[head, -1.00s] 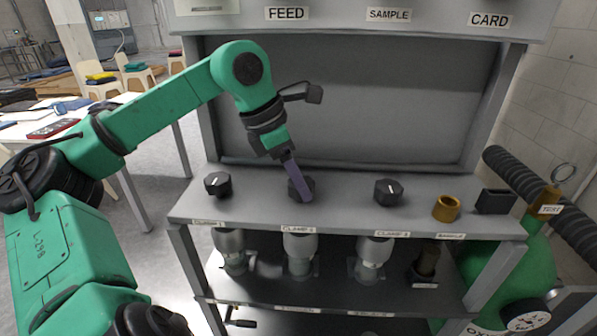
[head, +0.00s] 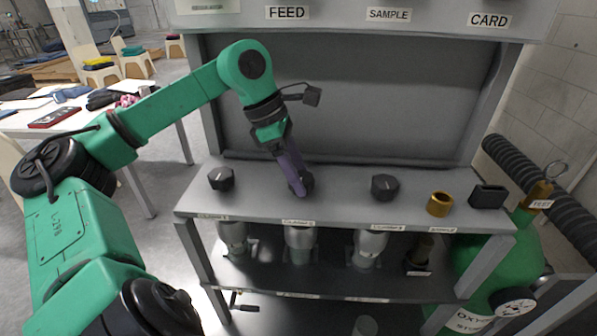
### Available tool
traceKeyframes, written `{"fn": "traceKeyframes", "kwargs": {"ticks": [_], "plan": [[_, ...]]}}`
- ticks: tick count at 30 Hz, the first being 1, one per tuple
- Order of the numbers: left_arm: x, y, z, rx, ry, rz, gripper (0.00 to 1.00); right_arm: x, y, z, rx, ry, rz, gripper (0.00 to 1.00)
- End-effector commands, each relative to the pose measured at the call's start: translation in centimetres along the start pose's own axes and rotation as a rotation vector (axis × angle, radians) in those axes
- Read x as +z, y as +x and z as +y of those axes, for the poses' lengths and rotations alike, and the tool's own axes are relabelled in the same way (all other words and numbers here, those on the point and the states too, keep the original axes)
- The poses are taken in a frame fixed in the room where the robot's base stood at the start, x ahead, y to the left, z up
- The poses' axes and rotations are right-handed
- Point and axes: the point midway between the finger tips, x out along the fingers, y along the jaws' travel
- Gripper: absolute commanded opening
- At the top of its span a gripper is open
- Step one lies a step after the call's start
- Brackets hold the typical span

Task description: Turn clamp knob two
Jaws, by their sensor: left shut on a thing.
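Three black clamp knobs stand in a row on the grey bench top. The middle one, clamp knob two (head: 306,181), sits above its small clamp label. My left gripper (head: 297,186) reaches down to it from above, its purple-grey fingers shut on the knob and partly hiding it. The left knob (head: 221,179) and the right knob (head: 385,187) stand free on either side. My right gripper is not in view.
A brass ring (head: 440,204) and a black holder (head: 487,196) stand at the right of the bench top (head: 345,208). Metal cylinders stand on the shelf below. A green gas tank (head: 485,262) and a black ribbed hose (head: 530,178) are at the right. A back panel rises behind the knobs.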

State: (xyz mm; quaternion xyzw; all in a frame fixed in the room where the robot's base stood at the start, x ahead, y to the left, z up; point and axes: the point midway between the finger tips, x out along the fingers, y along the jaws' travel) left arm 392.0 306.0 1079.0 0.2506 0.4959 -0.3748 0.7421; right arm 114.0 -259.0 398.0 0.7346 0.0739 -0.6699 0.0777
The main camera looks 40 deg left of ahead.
Motion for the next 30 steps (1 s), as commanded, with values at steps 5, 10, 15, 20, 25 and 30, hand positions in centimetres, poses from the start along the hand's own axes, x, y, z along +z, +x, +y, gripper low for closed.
{"fn": "traceKeyframes", "kwargs": {"ticks": [5,10,15,20,25,30], "plan": [[0.0,0.0,0.0,0.000,0.002,0.000,0.88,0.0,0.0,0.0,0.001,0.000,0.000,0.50],[0.0,0.0,0.0,0.000,0.001,0.000,0.91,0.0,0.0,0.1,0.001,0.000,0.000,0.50],[0.0,-0.2,0.0,0.001,0.000,0.001,0.91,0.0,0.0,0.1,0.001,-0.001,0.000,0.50],[0.0,-2.8,0.1,0.004,0.000,0.001,0.91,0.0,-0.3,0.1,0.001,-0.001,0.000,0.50],[0.0,-6.4,0.1,0.003,-0.002,0.002,0.91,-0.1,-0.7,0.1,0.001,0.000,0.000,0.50],[0.0,-7.5,0.0,0.000,0.001,0.000,0.91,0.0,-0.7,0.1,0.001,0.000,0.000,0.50]]}}
